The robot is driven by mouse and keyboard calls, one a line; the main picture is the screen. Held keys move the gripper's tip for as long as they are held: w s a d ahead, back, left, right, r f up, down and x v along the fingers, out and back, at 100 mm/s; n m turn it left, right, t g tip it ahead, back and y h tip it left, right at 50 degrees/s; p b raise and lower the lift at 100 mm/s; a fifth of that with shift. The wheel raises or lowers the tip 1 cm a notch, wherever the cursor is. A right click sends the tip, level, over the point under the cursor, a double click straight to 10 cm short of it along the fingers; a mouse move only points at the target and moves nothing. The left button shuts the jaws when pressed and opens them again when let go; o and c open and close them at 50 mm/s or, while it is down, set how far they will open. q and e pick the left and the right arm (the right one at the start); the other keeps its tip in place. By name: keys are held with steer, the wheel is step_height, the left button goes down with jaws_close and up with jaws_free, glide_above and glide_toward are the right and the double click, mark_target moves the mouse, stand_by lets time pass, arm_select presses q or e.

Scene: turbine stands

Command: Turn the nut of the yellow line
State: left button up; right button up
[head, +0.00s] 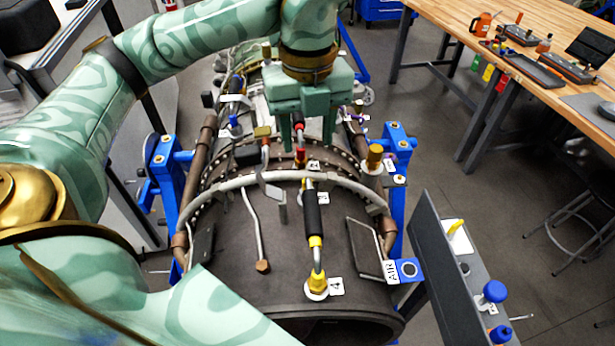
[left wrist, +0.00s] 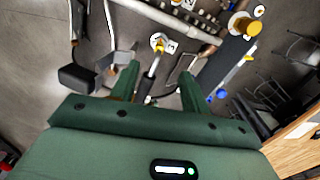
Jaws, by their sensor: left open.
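The yellow line (head: 312,212) is a short black hose with yellow ends on the dark turbine casing. My left gripper (head: 306,138) is open and points down above the flange, behind the hose in the head view, near a red fitting (head: 300,156). In the left wrist view, a hose with a yellow-and-white fitting (left wrist: 160,43) shows between and beyond the open fingers (left wrist: 158,70). No line is held. My right gripper is out of view.
Blue stand brackets (head: 397,150) flank the turbine. A brass cap (head: 375,157) rises right of the flange. A grey panel with blue knobs (head: 490,292) stands at the lower right.

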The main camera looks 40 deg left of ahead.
arm_select(q)
steer(key=f, duration=0.6)
steer(key=f+p, duration=0.1)
steer(key=f, duration=0.5)
steer(key=shift+w+a+f, duration=0.1)
steer(key=shift+a, duration=0.1)
steer(key=c, duration=1)
